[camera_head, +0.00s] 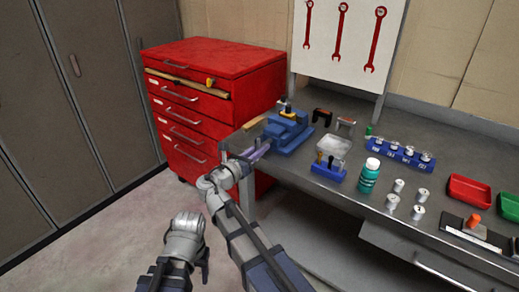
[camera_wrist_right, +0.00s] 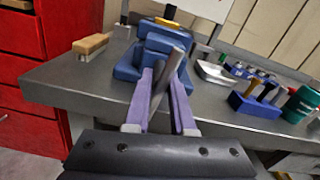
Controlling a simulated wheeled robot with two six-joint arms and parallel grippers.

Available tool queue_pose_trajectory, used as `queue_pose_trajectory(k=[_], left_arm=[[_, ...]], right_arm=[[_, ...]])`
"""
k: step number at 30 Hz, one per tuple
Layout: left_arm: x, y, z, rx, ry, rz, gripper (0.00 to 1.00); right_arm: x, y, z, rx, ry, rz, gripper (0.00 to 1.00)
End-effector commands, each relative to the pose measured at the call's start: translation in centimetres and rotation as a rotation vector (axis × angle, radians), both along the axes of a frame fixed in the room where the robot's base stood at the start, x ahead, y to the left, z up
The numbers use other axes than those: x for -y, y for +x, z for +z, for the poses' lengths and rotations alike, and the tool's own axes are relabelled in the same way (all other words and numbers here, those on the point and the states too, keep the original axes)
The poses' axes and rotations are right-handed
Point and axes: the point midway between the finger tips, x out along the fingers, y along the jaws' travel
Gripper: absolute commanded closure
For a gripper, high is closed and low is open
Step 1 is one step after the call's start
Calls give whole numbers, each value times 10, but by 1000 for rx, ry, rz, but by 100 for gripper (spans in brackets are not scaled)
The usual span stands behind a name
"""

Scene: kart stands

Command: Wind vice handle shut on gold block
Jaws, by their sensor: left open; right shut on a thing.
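The blue vice (camera_head: 287,131) stands at the left end of the grey bench; it also shows in the right wrist view (camera_wrist_right: 157,44). A small gold block (camera_wrist_right: 170,13) shows at the top of the vice, beyond its near body; the jaw contact is hidden. The grey bar-shaped vice handle (camera_wrist_right: 171,75) slants in front of the vice. My right gripper (camera_head: 264,149), with purple fingers (camera_wrist_right: 164,75), is shut on the handle, one finger each side. My left gripper (camera_head: 187,222) hangs open and empty, low over the floor, away from the bench.
A red drawer cabinet (camera_head: 215,75) stands left of the bench. A wooden brush (camera_wrist_right: 91,45) lies left of the vice. Floor around my left gripper is clear.

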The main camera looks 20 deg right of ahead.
Motion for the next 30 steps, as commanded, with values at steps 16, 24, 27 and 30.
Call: queue_pose_trajectory(k=[16, 24, 27, 30], left_arm=[[0, 0, 0, 0, 0, 0, 44], [0, 0, 0, 0, 0, 0, 44], [0, 0, 0, 0, 0, 0, 44], [0, 0, 0, 0, 0, 0, 44]], right_arm=[[0, -1, 0, -333, -259, 0, 100], [0, 0, 0, -411, -320, 0, 100], [0, 0, 0, -423, -330, 0, 100], [0, 0, 0, -432, -337, 0, 100]])
